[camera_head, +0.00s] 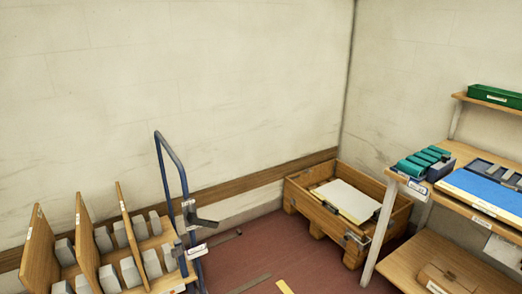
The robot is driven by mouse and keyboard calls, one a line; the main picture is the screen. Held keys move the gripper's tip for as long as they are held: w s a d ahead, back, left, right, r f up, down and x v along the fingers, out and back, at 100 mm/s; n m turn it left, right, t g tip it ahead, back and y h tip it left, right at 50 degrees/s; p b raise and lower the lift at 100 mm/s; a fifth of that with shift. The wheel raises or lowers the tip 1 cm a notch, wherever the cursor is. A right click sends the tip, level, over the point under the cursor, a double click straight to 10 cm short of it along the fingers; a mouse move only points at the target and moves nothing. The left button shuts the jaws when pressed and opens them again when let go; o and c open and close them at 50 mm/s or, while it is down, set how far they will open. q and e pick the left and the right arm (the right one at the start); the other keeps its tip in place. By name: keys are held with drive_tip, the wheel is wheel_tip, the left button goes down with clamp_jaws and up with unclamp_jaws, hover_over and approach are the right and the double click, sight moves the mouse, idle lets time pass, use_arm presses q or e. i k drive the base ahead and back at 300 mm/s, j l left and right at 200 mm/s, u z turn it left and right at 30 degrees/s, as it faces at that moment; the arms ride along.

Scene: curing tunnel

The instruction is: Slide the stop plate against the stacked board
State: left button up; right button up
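Neither of my grippers shows in the head view. At the lower left, upright wooden boards (82,240) stand in a row on a wooden rack, with rows of grey blocks (131,274) between them. A blue tube frame (171,165) rises at the rack's right end, with a dark grey bracket-like part (196,217) on it. A wooden crate (299,196) on the floor holds a flat white board (345,199) with a yellowish edge. I cannot tell which piece is the stop plate.
A wooden shelf unit at right carries teal pieces (424,160), a blue panel (482,190) and a green box (495,96). A cardboard-like box (452,280) lies on its lower shelf. Red floor (300,262) is open between rack and crate, with thin strips lying on it.

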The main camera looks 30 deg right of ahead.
sight(436, 172)
drive_tip(key=z, duration=1.35)
drive_tip(key=i+l, duration=0.35)
drive_tip(key=i, duration=0.15)
drive_tip(key=i+l, duration=0.4)
drive_tip(key=i, duration=0.1)
